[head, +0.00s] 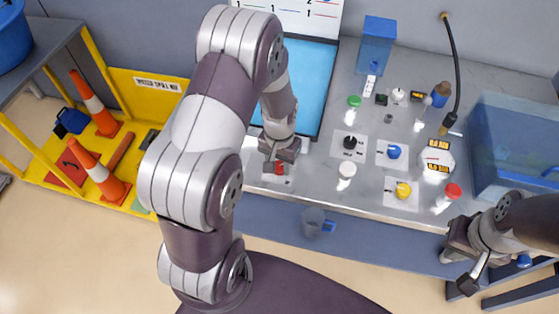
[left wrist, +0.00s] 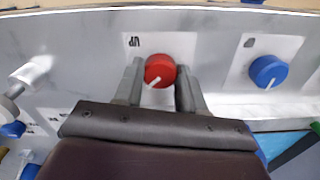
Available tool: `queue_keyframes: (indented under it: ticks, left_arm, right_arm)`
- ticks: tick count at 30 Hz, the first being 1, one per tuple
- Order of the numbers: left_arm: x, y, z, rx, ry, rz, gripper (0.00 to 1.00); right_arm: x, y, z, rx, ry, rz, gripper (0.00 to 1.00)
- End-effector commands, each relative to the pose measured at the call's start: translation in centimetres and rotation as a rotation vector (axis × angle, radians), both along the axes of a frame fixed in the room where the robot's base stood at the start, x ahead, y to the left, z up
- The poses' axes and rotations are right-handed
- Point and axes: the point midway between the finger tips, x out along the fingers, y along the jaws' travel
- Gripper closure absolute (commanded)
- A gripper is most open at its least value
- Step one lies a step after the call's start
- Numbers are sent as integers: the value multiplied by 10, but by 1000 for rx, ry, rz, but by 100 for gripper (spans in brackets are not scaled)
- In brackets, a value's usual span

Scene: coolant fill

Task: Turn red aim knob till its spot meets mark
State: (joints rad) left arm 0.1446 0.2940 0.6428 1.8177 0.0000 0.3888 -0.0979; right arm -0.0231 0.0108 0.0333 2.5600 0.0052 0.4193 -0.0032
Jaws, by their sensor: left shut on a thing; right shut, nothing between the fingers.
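The red aim knob (left wrist: 160,70) sits on a white label on the grey panel. It is round, with a white pointer line that points down and left in the left wrist view. My left gripper (left wrist: 160,82) has one finger on each side of the knob and is shut on it. In the head view the red knob (head: 280,168) shows only partly, below my left gripper (head: 280,156). Dark print (left wrist: 135,41) stands on the label beside the knob; I cannot make out a spot or mark. My right gripper (head: 462,270) is shut and empty, off the bench's front right.
A blue knob (left wrist: 268,71) sits to the right in the left wrist view. In the head view, a black knob (head: 349,142), a yellow knob (head: 403,190) and a white-topped part (head: 347,170) stand to the right. A clear blue tank (head: 515,150) is at the far right.

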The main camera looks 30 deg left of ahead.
Motion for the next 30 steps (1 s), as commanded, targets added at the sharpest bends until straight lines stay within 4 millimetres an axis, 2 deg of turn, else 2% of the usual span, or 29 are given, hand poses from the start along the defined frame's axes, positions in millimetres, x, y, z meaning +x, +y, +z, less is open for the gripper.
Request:
queue_keyframes:
  ticks: [13, 14, 15, 16, 25, 28, 30]
  left_arm:
    - [3, 1, 2, 1, -8, -9, 91]
    - [3, 1, 2, 1, -8, -9, 54]
    - [3, 1, 2, 1, -8, -9, 41]
    - [2, 0, 2, 1, -8, -9, 35]
    - [1, 0, 3, 0, -4, -9, 35]
    - [2, 0, 16, 1, -8, -9, 35]
    - [2, 0, 33, 1, -10, -9, 35]
  right_arm:
    - [0, 0, 1, 0, 0, 0, 100]
    - [0, 0, 1, 0, 0, 0, 100]
    - [0, 0, 1, 0, 0, 0, 100]
    - [0, 0, 1, 0, 0, 0, 100]
    - [0, 0, 0, 0, 0, 0, 100]
    - [0, 0, -1, 0, 0, 0, 100]
    - [0, 0, -2, 0, 0, 0, 100]
